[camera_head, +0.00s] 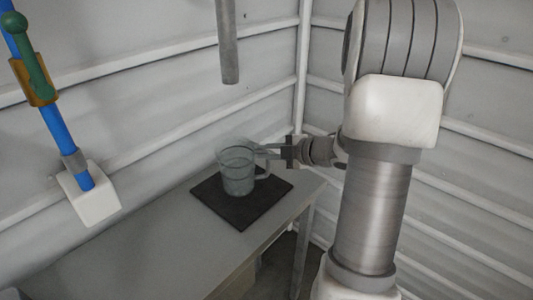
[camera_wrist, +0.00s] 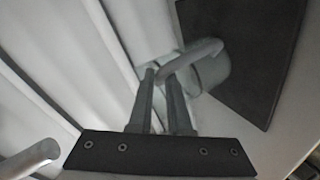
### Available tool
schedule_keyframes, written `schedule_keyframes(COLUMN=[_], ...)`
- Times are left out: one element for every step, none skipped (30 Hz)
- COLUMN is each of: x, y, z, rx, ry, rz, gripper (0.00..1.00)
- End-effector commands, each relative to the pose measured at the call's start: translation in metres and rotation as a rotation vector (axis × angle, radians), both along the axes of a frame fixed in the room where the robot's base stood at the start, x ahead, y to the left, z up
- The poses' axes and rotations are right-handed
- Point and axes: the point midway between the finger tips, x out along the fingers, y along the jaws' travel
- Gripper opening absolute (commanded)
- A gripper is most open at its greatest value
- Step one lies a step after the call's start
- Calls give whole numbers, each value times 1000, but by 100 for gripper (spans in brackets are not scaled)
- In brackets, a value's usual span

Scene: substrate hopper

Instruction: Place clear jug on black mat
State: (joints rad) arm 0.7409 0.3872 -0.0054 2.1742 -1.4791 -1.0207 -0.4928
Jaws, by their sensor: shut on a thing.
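The clear jug (camera_head: 237,172) is a see-through vessel with a handle on its right side. In the head view it appears upright over the black mat (camera_head: 228,208), which lies on the grey table; I cannot tell whether its base touches the mat. My gripper (camera_head: 268,152) comes from the right and is shut on the jug near its handle. In the wrist view my gripper's two fingers (camera_wrist: 165,80) meet the jug's handle, with the jug (camera_wrist: 213,68) just beyond them. The black mat (camera_wrist: 245,50) shows behind the jug at upper right.
The grey table (camera_head: 150,240) has free room to the left of the mat. A grey vertical pipe (camera_head: 228,45) hangs above the jug. A blue pipe with a green-handled valve (camera_head: 35,60) stands at the left. Ribbed white walls close off the back and right.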

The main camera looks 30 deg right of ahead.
Motion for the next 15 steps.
schedule_keyframes(x=[0,0,0,0,0,0,0,0,0,0,0,0,0,0,0], y=[0,0,0,0,0,0,0,0,0,0,0,0,0,0,0], z=[1,1,1,0,-1,-2,-3,-3,-2,-2,-2,-2,-2,-2,-2], rx=[0,0,0,0,0,0,0,0,0,0,0,0,0,0,0], ry=[-1,-1,-1,-1,-1,-1,-1,0,0,0,0,0,0,0,0], rz=[0,0,0,0,0,0,0,0,0,0,0,0,0,0,0], gripper=[0,0,0,0,0,0,0,20,27,32,38,45,46,46,46])
